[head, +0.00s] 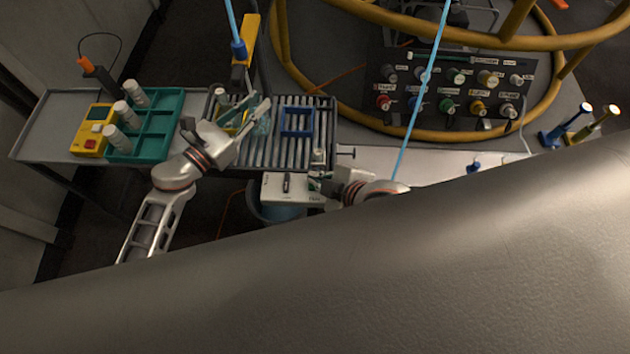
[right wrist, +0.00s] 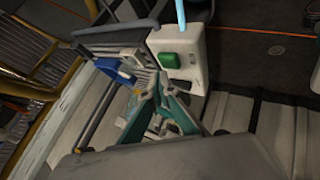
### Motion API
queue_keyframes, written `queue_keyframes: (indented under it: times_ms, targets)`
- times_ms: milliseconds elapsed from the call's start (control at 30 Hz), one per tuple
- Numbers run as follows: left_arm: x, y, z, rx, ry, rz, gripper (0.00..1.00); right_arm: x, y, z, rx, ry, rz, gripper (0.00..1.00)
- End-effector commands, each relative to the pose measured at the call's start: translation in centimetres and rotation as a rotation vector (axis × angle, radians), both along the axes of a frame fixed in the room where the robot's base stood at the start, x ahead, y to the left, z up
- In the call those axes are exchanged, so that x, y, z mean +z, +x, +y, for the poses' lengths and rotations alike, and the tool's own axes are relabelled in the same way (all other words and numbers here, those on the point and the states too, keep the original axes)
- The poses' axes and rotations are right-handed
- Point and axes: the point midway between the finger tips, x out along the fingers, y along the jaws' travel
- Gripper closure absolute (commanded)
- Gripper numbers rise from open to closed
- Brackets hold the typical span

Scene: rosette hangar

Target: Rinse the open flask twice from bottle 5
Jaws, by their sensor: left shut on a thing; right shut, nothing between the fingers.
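My left gripper (head: 255,113) reaches in from the left over the slatted rack. It is shut on a pale translucent vessel (head: 263,127); I cannot tell whether this is the open flask. My right gripper (head: 320,170) is by the rack's front right edge, largely hidden by its own wrist. It is shut and empty, and its teal-lined fingers (right wrist: 160,95) show in the right wrist view. White bottles (head: 123,112) stand at the teal tray on the left. Their numbers are too small to read, so I cannot pick out bottle 5.
A blue square frame (head: 282,121) lies on the slatted rack (head: 327,118). A teal compartment tray (head: 172,98) and yellow device (head: 86,143) are on the left table. A white box (head: 300,196) is below the rack, above a blue bucket (head: 262,212). A yellow tubular ring (head: 283,60) borders the control panel.

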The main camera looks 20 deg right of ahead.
Motion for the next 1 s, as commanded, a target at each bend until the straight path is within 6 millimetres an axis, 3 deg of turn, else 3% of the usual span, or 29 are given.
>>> queue_keyframes:
  times_ms: [1000]
  targets:
    - [0.04, 0.01, -0.01, 0.0, -0.001, -0.001, 1.0, -0.81, -0.02, -0.02, 0.001, -0.001, 0.001, 1.0]
